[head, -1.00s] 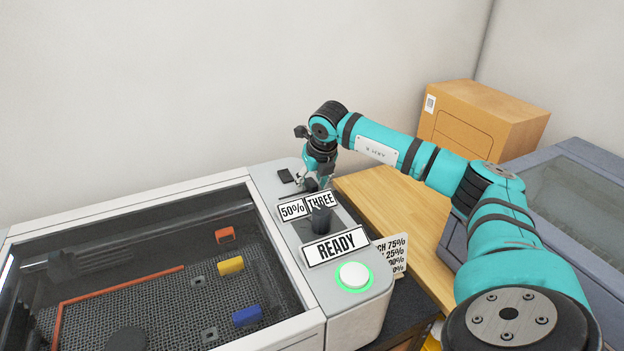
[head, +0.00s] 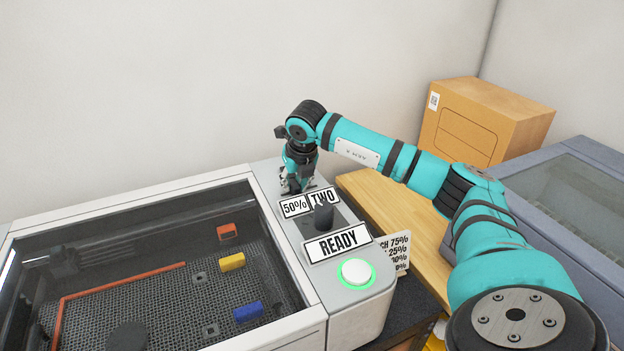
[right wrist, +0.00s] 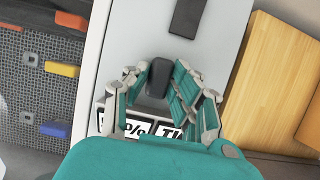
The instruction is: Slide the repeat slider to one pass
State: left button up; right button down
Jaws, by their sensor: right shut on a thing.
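My right gripper (head: 297,184) is at the far part of the grey control panel (head: 371,297) on the machine, pointing down. In the right wrist view its fingers (right wrist: 159,72) are closed around a small dark slider knob (right wrist: 157,83), one on each side. The knob is hidden by the gripper in the head view. A label beside it reads TWO (head: 323,197), and the label to its left reads 50% (head: 294,206). My left gripper is not in view.
A black upright knob (head: 323,217) stands behind the READY sign (head: 338,245). A white button (head: 356,271) with a green ring is at the near end. A dark block (right wrist: 187,18) lies beyond the gripper. The machine's lid (head: 130,200) is on the left, a cardboard box (head: 480,120) at right.

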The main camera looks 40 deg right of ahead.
aim_at(281, 193)
jog(key=a, duration=0.1)
jog(key=w+a, duration=0.1)
jog(key=a, duration=0.1)
jog(key=shift+d, duration=0.1)
jog(key=c, duration=1.6)
grip_release()
jog(key=o, duration=0.5)
jog(key=shift+a, duration=0.2)
jog(key=shift+d, duration=0.1)
jog(key=shift+r, duration=0.2)
jog(key=v, duration=1.1)
jog(key=shift+s+r, duration=0.25)
jog(key=shift+r, duration=0.05)
